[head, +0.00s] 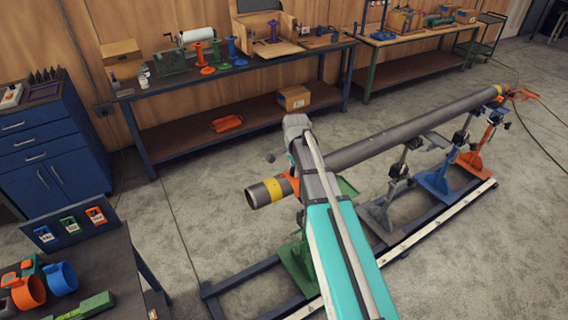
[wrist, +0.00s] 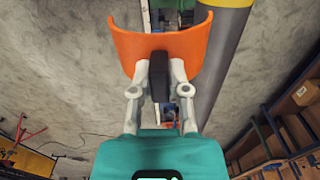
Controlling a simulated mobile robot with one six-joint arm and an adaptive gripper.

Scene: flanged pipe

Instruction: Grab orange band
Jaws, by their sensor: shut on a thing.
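An orange curved band (wrist: 158,44) with a dark grip block (wrist: 158,76) is at my gripper (wrist: 157,80) in the wrist view. The fingers are shut on the block. The band's right edge overlaps the grey pipe (wrist: 221,65) close to its yellow ring (wrist: 229,3); I cannot tell whether they touch. In the head view, part of an orange piece (head: 290,182) shows beside the yellow ring (head: 274,189) at the pipe's near end. My arm hides the rest, and my gripper is hidden there. Another orange band (head: 27,289) lies on the near-left table beside a blue one (head: 60,278).
The pipe (head: 410,127) rests on green, grey, blue and orange stands along a floor rail (head: 405,241). A dark workbench (head: 230,74) and a blue cabinet (head: 45,147) stand behind. Open concrete floor (head: 195,200) lies left of the pipe.

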